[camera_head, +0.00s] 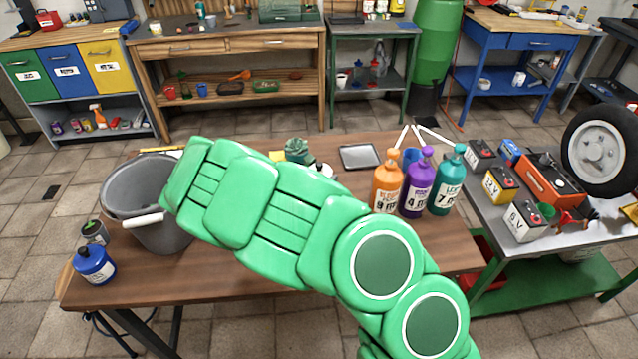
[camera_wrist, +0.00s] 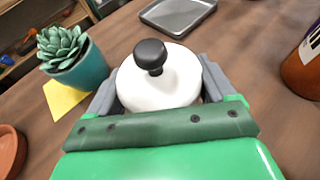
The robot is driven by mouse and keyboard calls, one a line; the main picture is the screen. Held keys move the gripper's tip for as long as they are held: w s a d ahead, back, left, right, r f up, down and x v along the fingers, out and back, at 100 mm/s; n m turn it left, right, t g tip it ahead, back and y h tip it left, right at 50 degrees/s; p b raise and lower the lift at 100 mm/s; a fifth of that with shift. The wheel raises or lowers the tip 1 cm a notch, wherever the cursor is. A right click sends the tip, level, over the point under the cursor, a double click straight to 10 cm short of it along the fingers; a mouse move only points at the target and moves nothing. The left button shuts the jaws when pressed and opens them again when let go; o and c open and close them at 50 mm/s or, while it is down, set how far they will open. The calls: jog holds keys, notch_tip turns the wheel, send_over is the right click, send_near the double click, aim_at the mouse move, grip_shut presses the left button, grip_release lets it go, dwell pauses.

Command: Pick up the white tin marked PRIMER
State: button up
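A white round tin (camera_wrist: 160,85) with a black knob on top stands between the fingers of my gripper (camera_wrist: 160,92) in the wrist view. No PRIMER marking shows on the part I see. One grey finger is on its left and one on its right, both close to its sides. I cannot tell whether they press on it, as their tips are partly hidden. In the head view my green arm covers the gripper. Only a small white part of the tin (camera_head: 326,170) shows past the arm.
A potted succulent (camera_wrist: 68,55) on a yellow sheet (camera_wrist: 62,98) and a terracotta pot (camera_wrist: 9,150) are left of the tin. A metal tray (camera_head: 360,157) lies behind. Orange, purple and teal bottles (camera_head: 418,182) stand right; a grey bucket (camera_head: 120,195) stands left.

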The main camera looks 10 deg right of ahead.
jog(key=c, duration=0.7)
